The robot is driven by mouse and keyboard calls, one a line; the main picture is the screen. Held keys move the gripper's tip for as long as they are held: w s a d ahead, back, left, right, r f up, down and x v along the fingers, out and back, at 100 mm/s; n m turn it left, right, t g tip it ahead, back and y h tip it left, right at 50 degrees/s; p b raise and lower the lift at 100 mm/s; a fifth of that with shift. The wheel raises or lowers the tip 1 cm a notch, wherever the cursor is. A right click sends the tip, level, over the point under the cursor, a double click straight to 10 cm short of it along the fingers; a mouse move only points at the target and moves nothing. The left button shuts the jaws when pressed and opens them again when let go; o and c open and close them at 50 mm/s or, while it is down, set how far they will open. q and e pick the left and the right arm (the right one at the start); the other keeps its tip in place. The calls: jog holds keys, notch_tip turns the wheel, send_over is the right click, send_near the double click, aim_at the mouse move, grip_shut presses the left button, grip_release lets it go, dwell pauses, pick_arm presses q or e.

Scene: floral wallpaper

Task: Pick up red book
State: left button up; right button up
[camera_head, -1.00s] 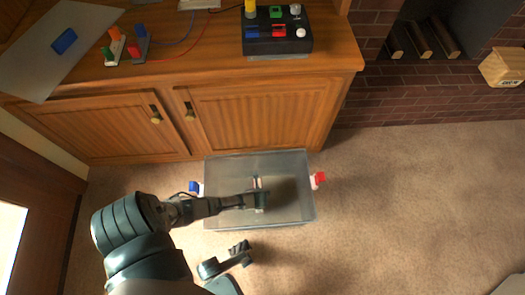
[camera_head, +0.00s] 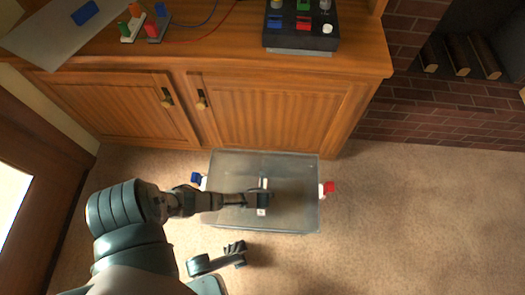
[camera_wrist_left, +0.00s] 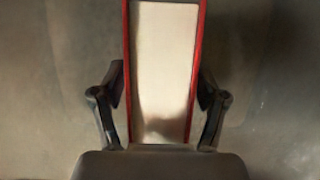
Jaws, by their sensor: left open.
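The red book shows in the left wrist view (camera_wrist_left: 165,60) as a pale block of page edges between two red cover edges. It stands on edge inside a clear grey bin (camera_head: 300,212) on the carpet. In the head view only small pale bits of the book (camera_head: 264,184) show beside my gripper. My left gripper (camera_head: 262,200) reaches into the bin from the left. In the left wrist view my left gripper (camera_wrist_left: 160,82) is open, one finger on each side of the book. Whether the fingers touch the covers is unclear.
The bin has a blue handle (camera_head: 197,179) at left and a red handle (camera_head: 328,188) at right. A wooden cabinet (camera_head: 280,105) stands just behind it, bearing a button box (camera_head: 301,38). A brick fireplace (camera_head: 430,115) is at right. Carpet right of the bin is clear.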

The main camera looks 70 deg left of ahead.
pick_arm(q)
jog(key=shift+f, duration=0.1)
grip_shut()
dwell(0.3)
